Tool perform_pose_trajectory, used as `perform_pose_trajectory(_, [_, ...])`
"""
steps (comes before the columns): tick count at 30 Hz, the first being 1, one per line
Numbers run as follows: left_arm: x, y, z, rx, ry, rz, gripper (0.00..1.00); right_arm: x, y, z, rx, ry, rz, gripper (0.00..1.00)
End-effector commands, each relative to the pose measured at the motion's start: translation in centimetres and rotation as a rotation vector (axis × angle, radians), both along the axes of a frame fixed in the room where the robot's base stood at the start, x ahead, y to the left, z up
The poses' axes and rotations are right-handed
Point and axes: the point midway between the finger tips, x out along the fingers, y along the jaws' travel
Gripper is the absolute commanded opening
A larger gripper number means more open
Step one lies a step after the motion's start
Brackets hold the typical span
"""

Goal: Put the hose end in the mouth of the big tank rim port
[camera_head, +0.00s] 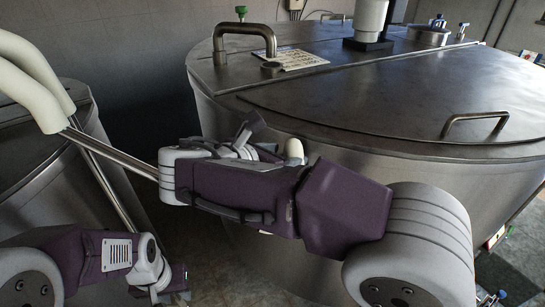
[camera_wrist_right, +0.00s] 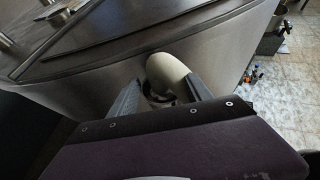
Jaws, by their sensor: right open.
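The big tank (camera_head: 215,108) has a flat metal lid. A cream rounded end (camera_head: 294,148), likely the hose end, shows beside the tank wall, below the rim. It also shows in the right wrist view (camera_wrist_right: 166,72) between the fingers of my right gripper (camera_wrist_right: 163,95), which is open around it. Its lower part is hidden. My left gripper (camera_head: 172,288) is low at the left, partly cut off by the frame edge.
Two cream tubes (camera_head: 35,90) and thin metal rods (camera_head: 105,185) cross in front of a smaller tank (camera_head: 85,125) at the left. A lid handle (camera_head: 475,120) and a white cylinder (camera_head: 370,18) stand on the big tank. Small items lie on the floor at the right.

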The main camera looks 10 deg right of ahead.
Motion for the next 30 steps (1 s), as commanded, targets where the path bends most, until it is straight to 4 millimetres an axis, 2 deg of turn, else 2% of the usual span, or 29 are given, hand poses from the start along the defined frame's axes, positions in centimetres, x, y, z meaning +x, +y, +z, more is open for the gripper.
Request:
perform_pose_trajectory(5, [0.0, 0.0, -1.1, 0.000, 0.000, 0.000, 0.36, -2.5, 2.9, 1.5, 0.003, -0.002, 0.007, 0.57])
perform_pose_trajectory(9, [0.0, 0.0, -1.2, 0.000, 0.000, 0.000, 0.36, -4.5, 5.2, 3.2, 0.002, -0.001, 0.006, 0.57])
perform_pose_trajectory(13, [0.0, 0.0, -1.2, 0.000, 0.000, 0.000, 0.36, -5.9, 6.6, 4.3, 0.002, -0.001, 0.004, 0.57])
perform_pose_trajectory(18, [0.0, 0.0, -1.2, 0.000, 0.000, 0.000, 0.36, -6.6, 7.2, 4.9, 0.001, 0.001, 0.000, 0.57])
perform_pose_trajectory(30, [0.0, 0.0, -1.4, 0.000, 0.000, 0.000, 0.36, -6.5, 7.1, 4.5, 0.004, 0.001, -0.003, 0.57])
